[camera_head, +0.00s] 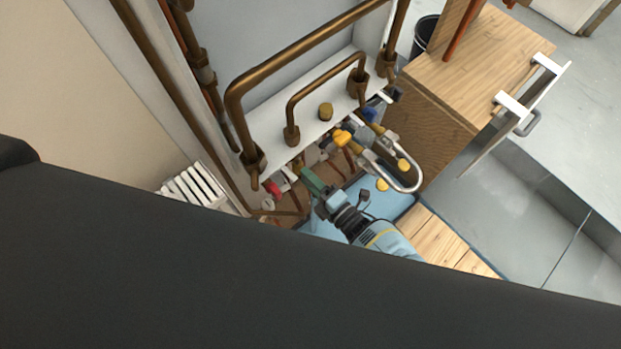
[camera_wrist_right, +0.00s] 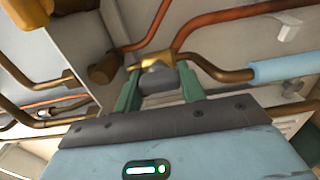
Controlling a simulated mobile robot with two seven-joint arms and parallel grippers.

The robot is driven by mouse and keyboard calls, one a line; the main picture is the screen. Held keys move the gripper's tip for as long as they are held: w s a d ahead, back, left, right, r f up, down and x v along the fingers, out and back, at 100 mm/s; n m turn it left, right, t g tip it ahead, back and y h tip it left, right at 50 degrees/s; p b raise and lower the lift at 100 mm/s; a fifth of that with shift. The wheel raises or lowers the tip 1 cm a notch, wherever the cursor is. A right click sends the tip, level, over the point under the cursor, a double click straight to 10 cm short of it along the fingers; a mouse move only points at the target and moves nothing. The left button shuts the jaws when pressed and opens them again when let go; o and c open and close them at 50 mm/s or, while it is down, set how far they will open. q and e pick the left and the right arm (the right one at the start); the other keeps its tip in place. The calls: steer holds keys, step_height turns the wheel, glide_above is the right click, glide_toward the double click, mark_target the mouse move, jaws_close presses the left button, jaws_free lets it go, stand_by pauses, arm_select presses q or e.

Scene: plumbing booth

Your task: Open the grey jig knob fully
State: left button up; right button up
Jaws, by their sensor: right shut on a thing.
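The grey knob (camera_wrist_right: 158,79) sits on a brass valve body (camera_wrist_right: 150,60) in the right wrist view. My right gripper (camera_wrist_right: 160,92) has its green fingers on either side of the knob and is shut on it. In the head view my right gripper (camera_head: 312,183) reaches up to the row of valves below the white ledge, and the knob between its fingers is hard to make out there. How far the knob is turned cannot be told. My left gripper is not in view.
A red knob (camera_head: 273,188) and a yellow handle (camera_head: 342,137) are near the gripper. Copper pipes (camera_head: 290,55) rise above the white ledge. A curved metal pipe (camera_head: 409,182) lies right of the gripper.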

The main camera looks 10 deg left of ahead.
steer(key=shift+d, duration=0.1)
stand_by(0.3)
steer(key=o, duration=1)
steer(key=shift+s+d+p, duration=0.25)
steer(key=shift+d+p, duration=0.05)
steer(key=shift+d, duration=0.05)
steer(key=p+v, duration=0.3)
steer(key=v, duration=0.4)
steer(key=shift+f, duration=0.1)
